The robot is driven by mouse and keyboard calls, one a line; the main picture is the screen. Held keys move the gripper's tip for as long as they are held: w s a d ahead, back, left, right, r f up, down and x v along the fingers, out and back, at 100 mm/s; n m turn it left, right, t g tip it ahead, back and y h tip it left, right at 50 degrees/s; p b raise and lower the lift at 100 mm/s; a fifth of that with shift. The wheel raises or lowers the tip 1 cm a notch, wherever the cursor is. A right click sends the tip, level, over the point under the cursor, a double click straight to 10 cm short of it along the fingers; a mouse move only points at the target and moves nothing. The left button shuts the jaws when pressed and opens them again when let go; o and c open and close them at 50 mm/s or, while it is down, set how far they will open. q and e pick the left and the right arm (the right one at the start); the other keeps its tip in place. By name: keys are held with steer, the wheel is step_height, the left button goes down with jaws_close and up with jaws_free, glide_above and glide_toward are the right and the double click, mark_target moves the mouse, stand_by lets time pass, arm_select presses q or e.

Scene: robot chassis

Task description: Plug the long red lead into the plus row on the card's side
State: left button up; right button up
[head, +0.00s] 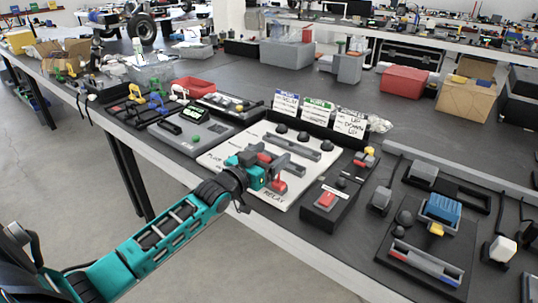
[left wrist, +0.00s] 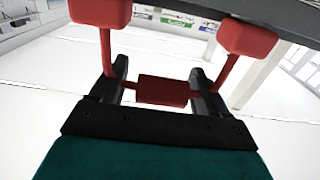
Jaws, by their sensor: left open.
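A white board (head: 225,160) lies on the dark bench, with grey strips (head: 296,144) and black knobs (head: 303,136) on it. Lettering at its left edge seems to start with "PLUS"; "RELAY" is at its front right. Three cards (head: 318,112) with coloured headers stand behind it. My left gripper (head: 268,173) is over the front of the board. In the left wrist view a red lead (left wrist: 162,90) has its middle block between my open fingers, and two red end blocks (left wrist: 248,38) beyond. In the head view its red parts (head: 280,187) are partly hidden by the gripper. My right gripper is not visible.
A black box with a red button (head: 327,199) stands right of the board. A grey device with a screen (head: 192,130) is to the left. Further right is a dark panel with a blue block (head: 442,208). A red bin (head: 194,88) is behind left.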

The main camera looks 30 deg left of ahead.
arm_select(q)
steer(key=shift+s, duration=0.1)
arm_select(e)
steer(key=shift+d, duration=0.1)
arm_select(q)
steer(key=s+a+p, duration=0.1)
steer(key=s, duration=1.1)
steer(key=shift+s+p, duration=0.3)
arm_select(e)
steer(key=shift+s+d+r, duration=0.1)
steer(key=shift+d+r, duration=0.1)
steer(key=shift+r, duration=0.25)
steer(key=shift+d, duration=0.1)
